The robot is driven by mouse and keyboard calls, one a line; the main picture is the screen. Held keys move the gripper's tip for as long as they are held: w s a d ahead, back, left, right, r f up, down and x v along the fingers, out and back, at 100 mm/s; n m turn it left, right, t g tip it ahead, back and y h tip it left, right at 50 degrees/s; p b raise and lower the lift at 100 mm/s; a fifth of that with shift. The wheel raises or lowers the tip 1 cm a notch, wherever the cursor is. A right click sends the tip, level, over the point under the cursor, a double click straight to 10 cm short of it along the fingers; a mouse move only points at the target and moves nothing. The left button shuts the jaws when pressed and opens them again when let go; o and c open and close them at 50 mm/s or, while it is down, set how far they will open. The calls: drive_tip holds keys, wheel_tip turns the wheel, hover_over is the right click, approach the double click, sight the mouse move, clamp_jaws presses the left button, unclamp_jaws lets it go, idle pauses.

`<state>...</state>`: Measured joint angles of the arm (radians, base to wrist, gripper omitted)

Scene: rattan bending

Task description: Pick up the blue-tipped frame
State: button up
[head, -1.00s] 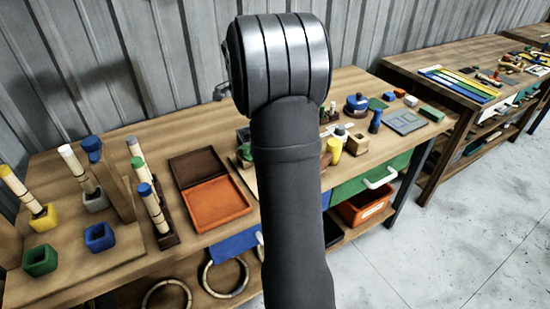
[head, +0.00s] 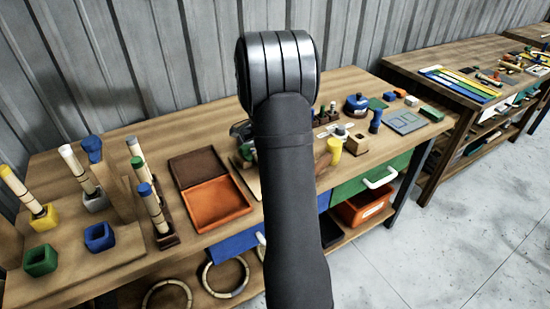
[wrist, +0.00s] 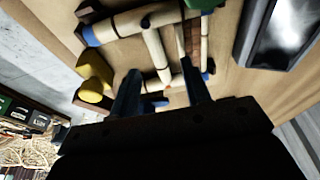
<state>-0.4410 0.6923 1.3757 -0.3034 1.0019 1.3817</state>
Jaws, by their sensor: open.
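In the wrist view, a pale rattan frame (wrist: 155,50) with dark joint bands and blue ends lies on the wooden bench, with a long piece across the top and a bar joining it to the lower part. My gripper (wrist: 160,68) is open, and its two dark fingers reach over the frame's lower part, one on each side of the joining bar. I cannot tell whether they touch it. The fingers hide part of the lower piece. In the head view my arm hides the frame and the gripper.
A yellow piece (wrist: 94,90) stands close to the left finger in the wrist view. A dark grey tray (wrist: 285,30) is at upper right. In the head view, an orange box (head: 218,203) and upright rattan sticks (head: 152,208) stand left of my arm.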

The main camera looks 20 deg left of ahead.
drive_tip(key=shift+x, duration=1.65)
drive_tip(key=shift+d+f, duration=0.1)
drive_tip(key=shift+f, duration=0.15)
clamp_jaws()
